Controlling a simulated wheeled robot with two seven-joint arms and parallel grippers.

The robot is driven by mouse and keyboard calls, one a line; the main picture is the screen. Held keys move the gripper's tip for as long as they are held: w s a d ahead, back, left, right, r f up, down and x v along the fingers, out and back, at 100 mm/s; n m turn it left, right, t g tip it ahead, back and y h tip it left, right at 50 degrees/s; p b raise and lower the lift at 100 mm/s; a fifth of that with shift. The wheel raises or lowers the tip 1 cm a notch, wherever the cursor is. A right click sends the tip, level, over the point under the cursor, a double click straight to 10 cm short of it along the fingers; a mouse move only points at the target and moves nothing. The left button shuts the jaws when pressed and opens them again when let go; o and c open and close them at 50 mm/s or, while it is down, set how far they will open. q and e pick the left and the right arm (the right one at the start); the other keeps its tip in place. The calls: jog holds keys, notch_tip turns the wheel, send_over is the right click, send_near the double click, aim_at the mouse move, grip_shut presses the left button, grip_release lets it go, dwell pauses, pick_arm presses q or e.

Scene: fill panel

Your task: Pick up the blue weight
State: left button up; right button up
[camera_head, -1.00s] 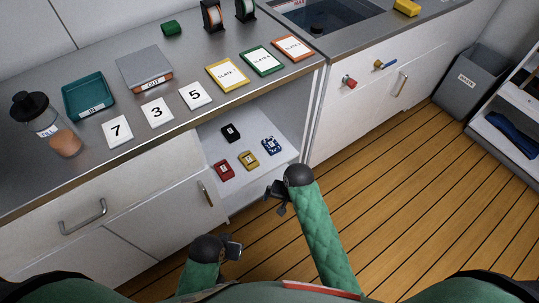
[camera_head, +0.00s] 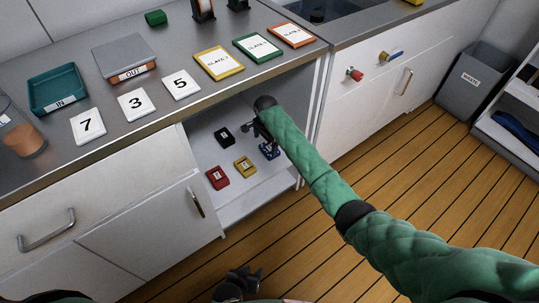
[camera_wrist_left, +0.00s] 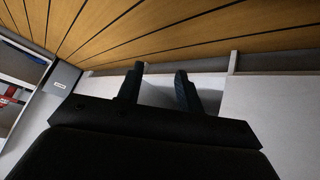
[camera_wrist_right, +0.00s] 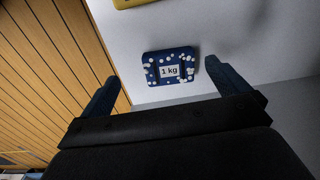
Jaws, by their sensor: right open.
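The blue weight (camera_head: 269,151) lies on the white shelf inside the open cabinet, partly covered by my right gripper in the head view. In the right wrist view the blue weight (camera_wrist_right: 170,67) shows a "1 kg" label and white speckles, ahead of the fingers and nearer the right one. My right gripper (camera_head: 256,129) is open and empty, reaching into the cabinet above the weight; its fingers also show in the right wrist view (camera_wrist_right: 160,85). My left gripper (camera_head: 240,280) is low at the bottom edge of the head view. Its fingers (camera_wrist_left: 158,85) are apart with nothing between them.
A black weight (camera_head: 224,137), a red weight (camera_head: 217,177) and a yellow weight (camera_head: 245,167) lie on the same shelf. The countertop (camera_head: 150,115) overhangs the opening. The cabinet's right side wall (camera_head: 309,110) stands close to my right arm.

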aim_at(269, 148)
jog(key=shift+w+d+m, duration=0.25)
jog(key=shift+w+m, duration=0.15)
jog(key=shift+w, duration=0.75)
jog(key=shift+w+f+b, duration=0.1)
jog(key=shift+b, duration=0.2)
notch_tip(269, 148, down, 2)
jog(key=shift+d+f, duration=0.1)
jog(key=shift+f, duration=0.2)
jog(key=f, duration=0.2)
jog(key=d+f+b, duration=0.1)
jog(key=f, duration=0.1)
jog(key=shift+w+f, duration=0.1)
jog(key=shift+f, duration=0.3)
jog(key=c, duration=1.6)
jog(key=shift+c, duration=0.5)
pick_arm(q)
jog(key=w+d+r+t, duration=0.1)
jog(key=w+r+t, duration=0.3)
jog(key=w+r, duration=0.3)
jog(key=shift+w+d+r+h, duration=0.25)
jog(key=shift+w+h, duration=0.15)
jog(key=shift+w, duration=0.2)
